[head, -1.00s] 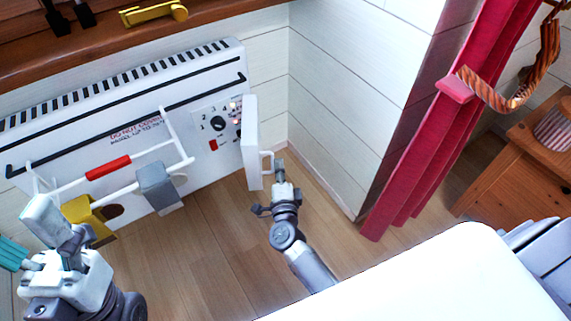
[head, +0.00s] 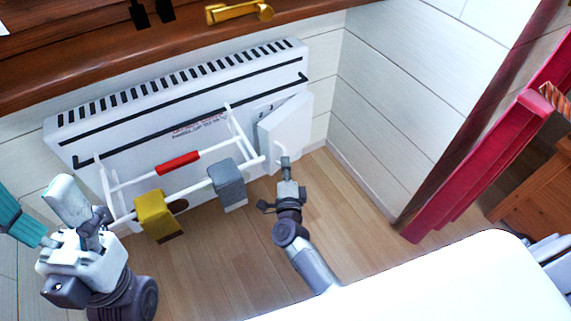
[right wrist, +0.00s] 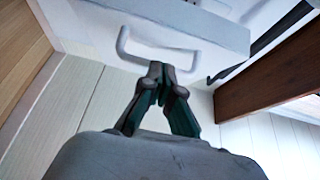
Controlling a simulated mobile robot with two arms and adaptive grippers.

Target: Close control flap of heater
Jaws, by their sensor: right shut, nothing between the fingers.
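The white heater (head: 140,110) stands against the wall, with a black-slotted top. Its control flap (head: 287,130) is a white panel at the heater's right end, standing partly open and covering most of the dial panel. The flap's white handle (right wrist: 165,52) shows in the right wrist view. My right gripper (head: 286,162) is shut and empty, its fingertips (right wrist: 158,72) at or just beside the handle; whether they touch it I cannot tell. My left gripper (head: 75,225) is at the lower left of the head view, away from the flap; its fingers are not clear.
A white rack on the heater front carries a red piece (head: 178,163), a yellow block (head: 157,214) and a grey block (head: 228,186). A wooden sill (head: 90,62) runs above. Wooden floor (head: 350,215) is open between.

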